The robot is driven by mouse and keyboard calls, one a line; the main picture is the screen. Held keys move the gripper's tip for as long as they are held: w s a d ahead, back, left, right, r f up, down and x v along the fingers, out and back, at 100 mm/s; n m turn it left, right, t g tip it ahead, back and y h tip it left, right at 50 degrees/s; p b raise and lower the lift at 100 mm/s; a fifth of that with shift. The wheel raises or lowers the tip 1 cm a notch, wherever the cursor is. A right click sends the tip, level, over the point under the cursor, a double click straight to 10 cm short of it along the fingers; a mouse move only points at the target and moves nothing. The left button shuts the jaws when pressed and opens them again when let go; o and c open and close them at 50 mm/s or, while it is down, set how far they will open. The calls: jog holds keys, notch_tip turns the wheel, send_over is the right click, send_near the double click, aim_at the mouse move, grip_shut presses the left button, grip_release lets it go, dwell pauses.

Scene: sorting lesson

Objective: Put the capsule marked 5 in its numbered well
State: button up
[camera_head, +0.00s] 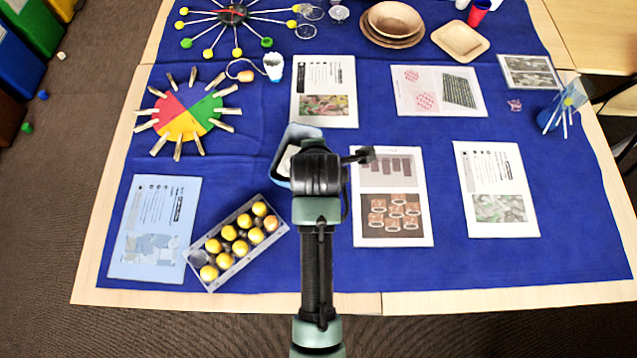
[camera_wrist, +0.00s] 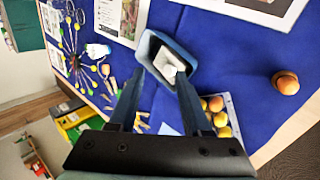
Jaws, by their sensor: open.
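A loose orange-brown capsule (camera_wrist: 286,83) is on the blue cloth at the right of the wrist view; no number is readable on it. In the head view it does not show. The tray of wells (camera_head: 190,256) holds several yellow and orange capsules and dark wells; part of it shows in the wrist view (camera_wrist: 233,101). Its well numbers are too small to read. My gripper (camera_wrist: 161,77) is open, with nothing held. Its fingers point toward a blue-grey open container (camera_wrist: 147,42), apart from the loose capsule. In the head view my arm hides the fingertips.
The container has a white item (camera_wrist: 168,66) inside and stands close beside the gripper. Printed sheets (camera_head: 392,236) lie right of my arm, and a blue sheet (camera_head: 150,225) lies left of the tray. A coloured disc with clothespins (camera_head: 188,115) is further back. Bare cloth (camera_head: 440,265) lies front right.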

jog(key=s+f+n+g, duration=0.2)
jog(key=s+f, duration=0.2)
jog(key=s, duration=0.2)
jog(key=s+f+n+g+p, duration=0.1)
jog(key=s+f+n+g, duration=0.1)
jog(key=s+f, duration=0.2)
jog(key=s+f+n+g+p, duration=0.1)
jog(key=s+f+n+g, duration=0.1)
jog(key=s+f, duration=0.2)
jog(key=shift+s+d+f+n+g, duration=0.1)
jog(key=shift+s+n+g, duration=0.05)
jog(key=shift+s, duration=0.5)
jog(key=shift+s+d+f+n+g, duration=0.1)
jog(key=shift+s+f, duration=0.05)
jog(key=shift+s, duration=0.45)
jog(key=shift+s+d+f+n+g, duration=0.1)
jog(key=shift+s+n+g, duration=0.05)
jog(key=shift+s, duration=0.5)
notch_tip(320, 180, down, 4)
jog(key=b, duration=0.4)
jog(key=shift+w+f, duration=0.1)
jog(key=shift+f+b, duration=0.85)
jog(key=shift+f, duration=0.45)
jog(key=c, duration=0.3)
jog(key=shift+r, duration=0.15)
notch_tip(320, 180, up, 7)
jog(key=p, duration=0.7)
